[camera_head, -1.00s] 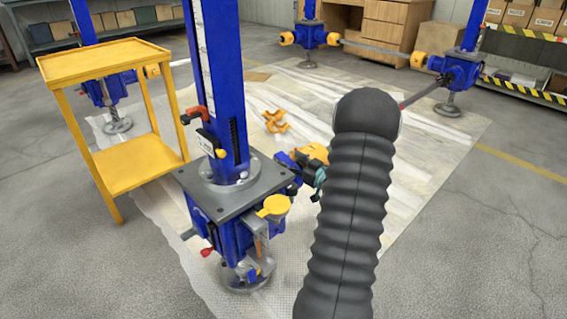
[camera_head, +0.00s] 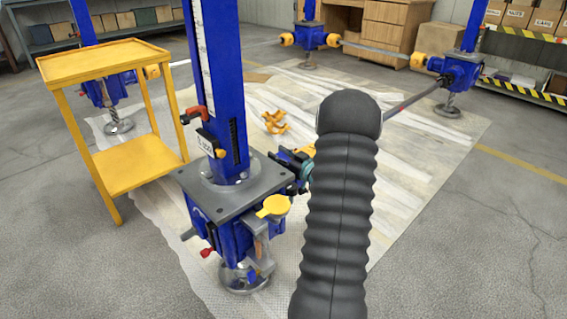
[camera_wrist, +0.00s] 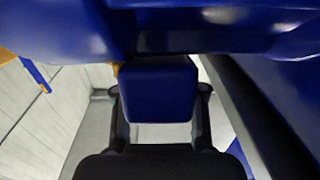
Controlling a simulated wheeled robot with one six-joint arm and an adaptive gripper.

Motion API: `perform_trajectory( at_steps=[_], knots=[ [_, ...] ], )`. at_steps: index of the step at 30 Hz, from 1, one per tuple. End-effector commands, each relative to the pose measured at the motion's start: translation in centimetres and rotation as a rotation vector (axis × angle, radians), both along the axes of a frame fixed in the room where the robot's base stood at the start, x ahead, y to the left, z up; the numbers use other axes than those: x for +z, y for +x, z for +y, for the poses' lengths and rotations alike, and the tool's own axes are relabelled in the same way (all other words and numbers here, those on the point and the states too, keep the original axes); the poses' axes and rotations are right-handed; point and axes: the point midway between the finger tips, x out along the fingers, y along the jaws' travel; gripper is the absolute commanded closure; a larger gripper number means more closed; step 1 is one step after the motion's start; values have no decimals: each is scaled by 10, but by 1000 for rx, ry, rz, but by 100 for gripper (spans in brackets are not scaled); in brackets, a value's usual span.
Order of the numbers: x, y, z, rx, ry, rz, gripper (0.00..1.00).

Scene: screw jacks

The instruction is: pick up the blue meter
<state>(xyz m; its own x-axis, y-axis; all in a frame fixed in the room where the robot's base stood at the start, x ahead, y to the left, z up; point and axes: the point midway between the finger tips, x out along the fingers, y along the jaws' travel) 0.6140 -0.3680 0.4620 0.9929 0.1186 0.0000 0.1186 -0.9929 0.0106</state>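In the wrist view a plain blue block (camera_wrist: 158,92) lies between the two dark fingers of my gripper (camera_wrist: 159,104). The fingers are spread, one on each side of it, and I cannot tell whether they touch it. I also cannot tell whether this block is the blue meter or part of a jack. In the head view my arm's black ribbed sleeve covers the place right of the near screw jack (camera_head: 228,222), and my gripper is not clearly seen there. No blue meter can be clearly made out in the head view.
Large blue surfaces fill the top and right of the wrist view, close to the fingers. A yellow cart (camera_head: 140,168) stands left of the near jack. Orange pieces (camera_head: 274,122) lie on the floor sheet. More jacks and shafts stand behind. The floor at right is clear.

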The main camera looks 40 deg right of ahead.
Motion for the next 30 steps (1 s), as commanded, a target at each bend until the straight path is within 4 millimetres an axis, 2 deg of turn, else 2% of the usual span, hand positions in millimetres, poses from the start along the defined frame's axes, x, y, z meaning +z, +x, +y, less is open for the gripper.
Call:
perform_trajectory(
  at_steps=[13,17,22,30],
  knots=[
    [7,0,0,0,-2,-2,100],
    [20,0,0,0,-3,-3,100],
    [47,0,0,0,-4,-2,100],
    [76,38,-42,1,-4,-2,100]
  ],
)
